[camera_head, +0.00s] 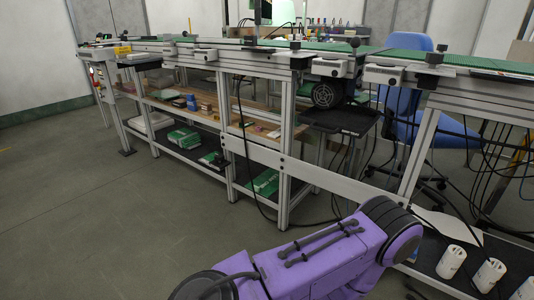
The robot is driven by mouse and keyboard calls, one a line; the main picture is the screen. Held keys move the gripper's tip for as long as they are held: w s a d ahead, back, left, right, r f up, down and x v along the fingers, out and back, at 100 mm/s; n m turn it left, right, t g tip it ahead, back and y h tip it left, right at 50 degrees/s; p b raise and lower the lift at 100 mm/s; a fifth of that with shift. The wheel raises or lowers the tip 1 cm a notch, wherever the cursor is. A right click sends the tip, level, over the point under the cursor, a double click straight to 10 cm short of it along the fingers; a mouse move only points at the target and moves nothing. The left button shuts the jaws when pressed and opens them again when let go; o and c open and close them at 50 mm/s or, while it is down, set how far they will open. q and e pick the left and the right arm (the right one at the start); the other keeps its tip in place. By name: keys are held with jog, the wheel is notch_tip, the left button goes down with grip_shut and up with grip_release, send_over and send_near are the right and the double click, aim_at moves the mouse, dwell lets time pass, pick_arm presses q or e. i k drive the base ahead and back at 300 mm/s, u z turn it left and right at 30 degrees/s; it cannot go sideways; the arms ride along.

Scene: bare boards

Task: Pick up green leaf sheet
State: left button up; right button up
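I cannot tell for sure which thing is the green leaf sheet. A stack of green-and-white flat items (183,138) lies on the lower shelf of the workbench. A smaller dark green item (213,158) lies to its right. Neither of my grippers is in view. A purple link of my arm crosses the bottom of the picture, well apart from the shelf.
The long metal-framed workbench (287,150) has a middle shelf with small boxes and loose parts. A blue chair (400,100) stands behind it. Several white cylinders (451,262) stand on a low shelf at the right. Dark cables hang along the frame. The floor at the left is clear.

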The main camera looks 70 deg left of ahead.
aim_at(266, 185)
jog(key=u, duration=3.4)
jog(key=k, duration=1)
jog(key=z, duration=0.95)
jog(key=i, duration=0.5)
